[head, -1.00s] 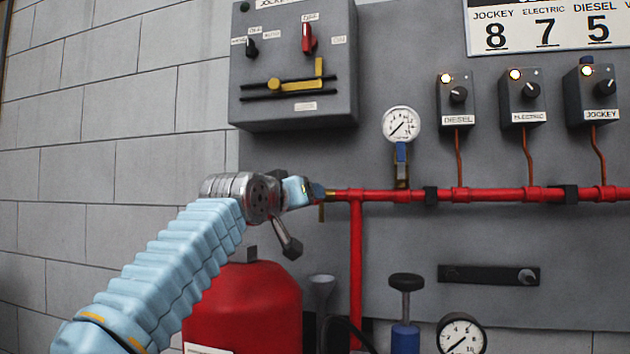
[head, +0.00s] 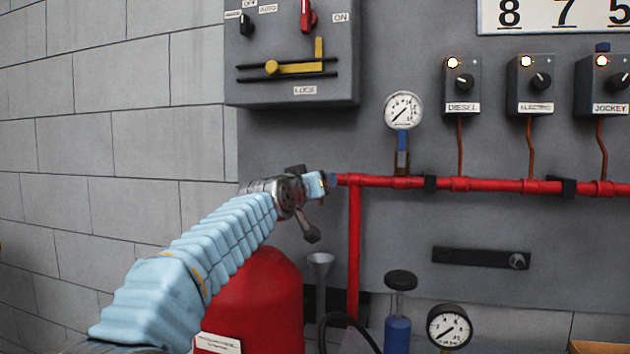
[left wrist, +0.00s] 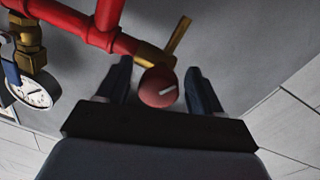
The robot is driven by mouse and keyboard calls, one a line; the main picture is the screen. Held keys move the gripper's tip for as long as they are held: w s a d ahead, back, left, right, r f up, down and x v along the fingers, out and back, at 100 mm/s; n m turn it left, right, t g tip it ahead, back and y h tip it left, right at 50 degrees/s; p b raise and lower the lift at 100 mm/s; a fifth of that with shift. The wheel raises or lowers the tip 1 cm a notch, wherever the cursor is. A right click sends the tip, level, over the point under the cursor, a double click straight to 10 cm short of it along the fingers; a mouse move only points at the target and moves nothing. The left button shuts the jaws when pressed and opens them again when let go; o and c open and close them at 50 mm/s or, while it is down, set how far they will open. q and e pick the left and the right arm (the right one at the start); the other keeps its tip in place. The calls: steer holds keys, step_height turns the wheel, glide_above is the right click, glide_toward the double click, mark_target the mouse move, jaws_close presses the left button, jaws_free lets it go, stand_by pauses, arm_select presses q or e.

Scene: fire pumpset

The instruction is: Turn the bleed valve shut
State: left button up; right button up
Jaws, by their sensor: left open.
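The bleed valve's round red knob (left wrist: 158,88), with a short white mark on its face, shows in the left wrist view. Its brass body (left wrist: 152,55) joins the end of the red pipe, and a brass stub (left wrist: 179,35) slants off it. My left gripper (left wrist: 160,78) is open, with one dark finger on each side of the knob; gaps show on both sides in this view. In the head view my left gripper (head: 330,182) is at the left end of the red pipe and hides most of the valve. My right gripper is not in view.
The red pipe (head: 400,182) runs right along the grey panel, with a pressure gauge (head: 403,111) above it. A red tank (head: 262,290) and a funnel (head: 320,264) stand below my left arm. A control box (head: 290,60) hangs above.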

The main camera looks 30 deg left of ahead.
arm_select(q)
steer(key=c, duration=1)
